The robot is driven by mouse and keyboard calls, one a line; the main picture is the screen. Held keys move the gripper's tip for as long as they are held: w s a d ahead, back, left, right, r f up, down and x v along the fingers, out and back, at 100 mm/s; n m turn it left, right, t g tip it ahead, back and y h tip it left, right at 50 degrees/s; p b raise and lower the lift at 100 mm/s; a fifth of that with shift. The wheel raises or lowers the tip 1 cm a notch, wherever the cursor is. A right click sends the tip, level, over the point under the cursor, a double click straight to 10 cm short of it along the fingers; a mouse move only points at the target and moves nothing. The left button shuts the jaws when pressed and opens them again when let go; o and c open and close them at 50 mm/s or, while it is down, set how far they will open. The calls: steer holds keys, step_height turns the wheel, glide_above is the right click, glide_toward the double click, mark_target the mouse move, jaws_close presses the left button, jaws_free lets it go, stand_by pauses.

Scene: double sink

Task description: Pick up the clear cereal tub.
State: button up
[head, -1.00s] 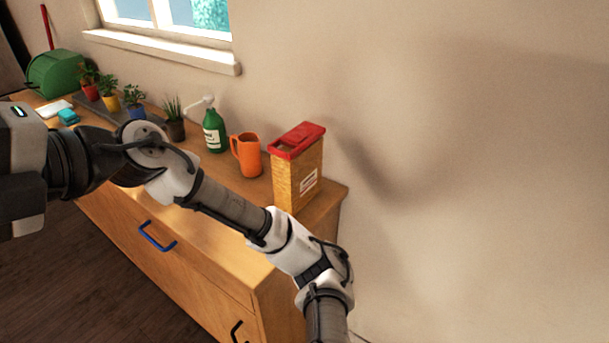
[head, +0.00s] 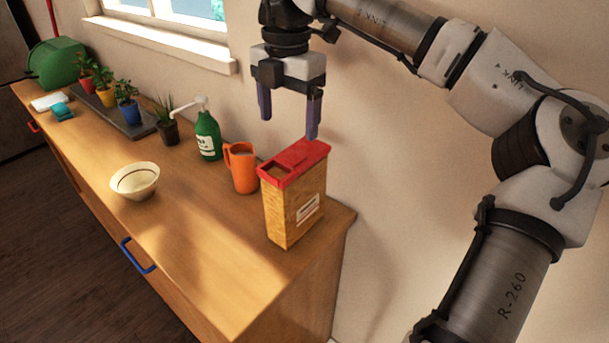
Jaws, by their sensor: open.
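The clear cereal tub (head: 293,204) stands upright on the wooden counter near its right end, in the head view. It has a red lid (head: 294,162) and tan cereal shows through its walls, with a white label low on one face. My gripper (head: 289,128) points down with its two purple fingers apart and nothing between them. It appears above the tub in the picture, with the right fingertip close to the lid's back edge. I cannot tell the exact gap in depth.
An orange pitcher (head: 242,168) stands just left of the tub. A green pump bottle (head: 207,136), potted plants on a dark tray (head: 105,109) and a white bowl (head: 135,181) are farther left. The wall is close behind. The counter (head: 208,255) is clear in front of the tub.

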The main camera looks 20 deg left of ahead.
mark_target(294, 153)
steer(key=shift+w+d, duration=0.3)
steer(key=shift+w, duration=0.05)
steer(key=shift+w+f, duration=0.15)
steer(key=shift+f, duration=0.2)
steer(key=f, duration=0.5)
steer(key=f+p, duration=0.1)
steer(key=f, duration=0.1)
steer(key=shift+s+f, duration=0.25)
steer(key=f, duration=0.1)
steer(key=f+p, duration=0.1)
steer(key=f, duration=0.1)
steer(key=f+p, duration=0.1)
steer(key=f, duration=0.1)
steer(key=shift+d+f, duration=0.2)
steer(key=shift+d, duration=0.2)
steer(key=shift+c, duration=0.3)
steer(key=c, duration=1.3)
steer(key=shift+r, duration=0.1)
steer(key=shift+r, duration=0.1)
